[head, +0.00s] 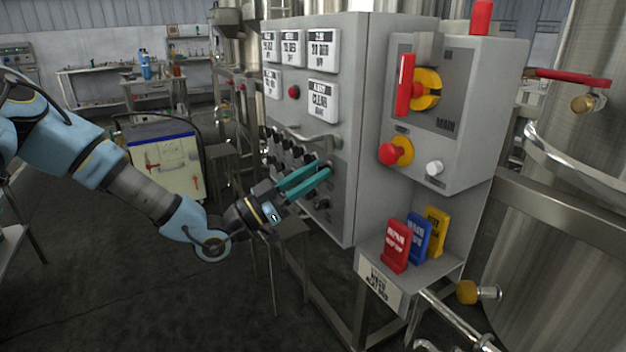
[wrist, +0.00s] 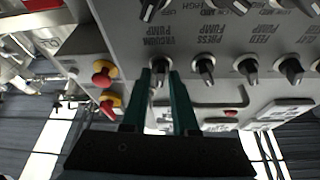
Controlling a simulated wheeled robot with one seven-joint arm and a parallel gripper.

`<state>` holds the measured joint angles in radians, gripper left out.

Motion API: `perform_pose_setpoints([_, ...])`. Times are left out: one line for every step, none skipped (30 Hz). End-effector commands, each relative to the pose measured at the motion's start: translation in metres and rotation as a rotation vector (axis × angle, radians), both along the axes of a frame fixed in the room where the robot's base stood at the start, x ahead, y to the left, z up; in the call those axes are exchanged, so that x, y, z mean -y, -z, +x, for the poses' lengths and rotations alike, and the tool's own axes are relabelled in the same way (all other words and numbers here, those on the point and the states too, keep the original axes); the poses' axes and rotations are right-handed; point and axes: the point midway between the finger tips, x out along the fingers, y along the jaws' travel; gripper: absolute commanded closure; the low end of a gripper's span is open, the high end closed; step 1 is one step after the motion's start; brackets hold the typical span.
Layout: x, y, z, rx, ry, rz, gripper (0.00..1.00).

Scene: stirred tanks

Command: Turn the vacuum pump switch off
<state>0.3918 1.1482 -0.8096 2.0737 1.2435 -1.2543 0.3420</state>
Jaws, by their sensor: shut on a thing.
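The vacuum pump switch (wrist: 160,66) is a black and silver knob on the grey panel, under the printed words VACUUM PUMP in the wrist view. My gripper (wrist: 161,76) has its two teal fingers on either side of this knob and is shut on it. In the head view my gripper (head: 324,171) reaches the lower front of the grey control cabinet (head: 345,110) from the left. There the fingertips largely hide the knob. The pointer direction of the switch is hard to read.
A row of similar knobs continues beside it, with the press pump knob (wrist: 204,68) closest. A metal handle bar (head: 314,140) juts out above the knobs. Red emergency buttons (head: 390,153) and a main switch (head: 418,88) sit on the box at right, above coloured tags (head: 397,246).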

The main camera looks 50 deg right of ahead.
Motion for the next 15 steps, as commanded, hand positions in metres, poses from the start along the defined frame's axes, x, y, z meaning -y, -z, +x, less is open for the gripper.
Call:
perform_pose_setpoints([-0.0006, 0.0025, -0.0006, -0.044, 0.001, 0.017, 1.0])
perform_pose_setpoints([-0.0009, 0.0024, -0.0009, -0.071, 0.001, 0.028, 1.0])
perform_pose_setpoints([-0.0009, 0.0023, -0.001, -0.107, 0.001, 0.042, 1.0])
perform_pose_setpoints([-0.0009, 0.002, -0.0011, -0.133, 0.002, 0.052, 1.0])
perform_pose_setpoints([-0.0008, 0.0018, -0.0011, -0.159, 0.0, 0.062, 1.0])
perform_pose_setpoints([-0.001, 0.0015, -0.0016, -0.195, 0.002, 0.076, 1.0])
perform_pose_setpoints([-0.001, 0.0015, -0.0016, -0.221, 0.001, 0.087, 1.0])
perform_pose_setpoints([-0.001, 0.0014, -0.0018, -0.247, 0.002, 0.098, 1.0])
perform_pose_setpoints([-0.0009, 0.0014, -0.0015, -0.28, 0.001, 0.111, 1.0])
perform_pose_setpoints([-0.001, 0.0011, -0.0018, -0.305, 0.002, 0.12, 1.0])
perform_pose_setpoints([-0.001, 0.001, -0.0019, -0.33, 0.002, 0.13, 1.0])
perform_pose_setpoints([-0.0012, 0.0007, -0.0022, -0.361, 0.002, 0.142, 1.0])
perform_pose_setpoints([-0.0011, 0.0007, -0.002, -0.384, 0.001, 0.151, 1.0])
perform_pose_setpoints([-0.0011, 0.0006, -0.002, -0.405, 0.002, 0.159, 1.0])
perform_pose_setpoints([-0.0012, 0.0006, -0.0019, -0.433, 0.0, 0.171, 1.0])
